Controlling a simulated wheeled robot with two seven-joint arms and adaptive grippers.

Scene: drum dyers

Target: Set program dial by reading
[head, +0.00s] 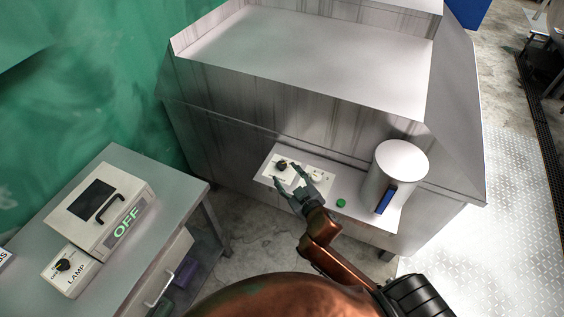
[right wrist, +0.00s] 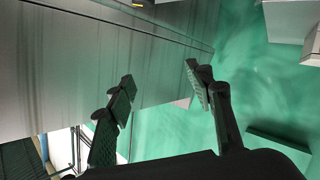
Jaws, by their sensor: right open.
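A black dial knob (head: 281,165) sits on a white panel (head: 309,162) on the grey machine's front ledge. A second, smaller pale dial (head: 318,175) is to its right, partly beside my fingers. My right gripper (head: 287,178) is open and empty, its fingertips just short of the black knob in the head view; I cannot tell whether they touch it. In the right wrist view the two fingers (right wrist: 158,86) are spread apart with nothing between them, and no dial shows there. The dial markings are too small to read. My left gripper is not in view.
A green button (head: 341,203) and a grey cylinder (head: 400,165) with a blue strip stand right of the panel. At left, a table (head: 150,172) holds a box reading OFF (head: 101,208) and a LAMP switch box (head: 68,272). Floor shows between table and machine.

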